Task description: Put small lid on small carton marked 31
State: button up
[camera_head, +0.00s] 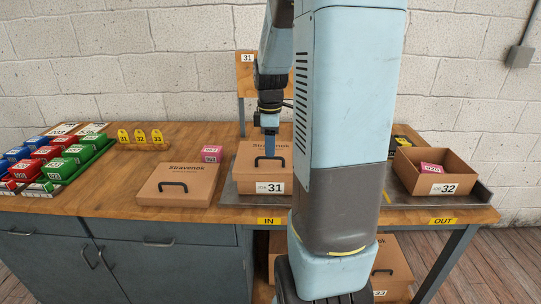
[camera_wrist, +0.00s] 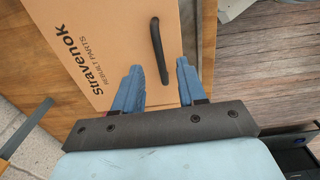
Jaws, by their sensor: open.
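The small carton marked 31 (camera_head: 250,187) stands on a grey plate in the middle of the bench. A brown lid (camera_head: 247,160) printed Stravenok, with a black handle, lies on top of it and covers its opening. Whether its edges are fully seated is too small to tell. My gripper (camera_head: 268,150) is just above this lid at the handle. In the wrist view the lid (camera_wrist: 110,35) fills the upper middle, and its handle (camera_wrist: 157,45) reaches toward the space between the two blue fingers of my gripper (camera_wrist: 160,78). The fingers are apart.
Another brown lid (camera_head: 180,176) with a black handle lies on the bench to the left. A pink box (camera_head: 211,153) is behind it. The open carton marked 32 (camera_head: 420,181) stands at the right with a pink box inside. Coloured boxes (camera_head: 62,167) fill a rack far left.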

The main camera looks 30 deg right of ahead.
notch_tip(320, 180, up, 7)
jog(key=s+a+r+m+t, duration=0.2)
jog(key=s+a+m, duration=0.3)
jog(key=s+a, duration=0.3)
jog(key=s+a+r+m+t, duration=0.3)
jog(key=s+a+m, duration=0.3)
jog(key=s+a, duration=0.2)
jog(key=shift+s+r, duration=0.6)
dwell(0.4)
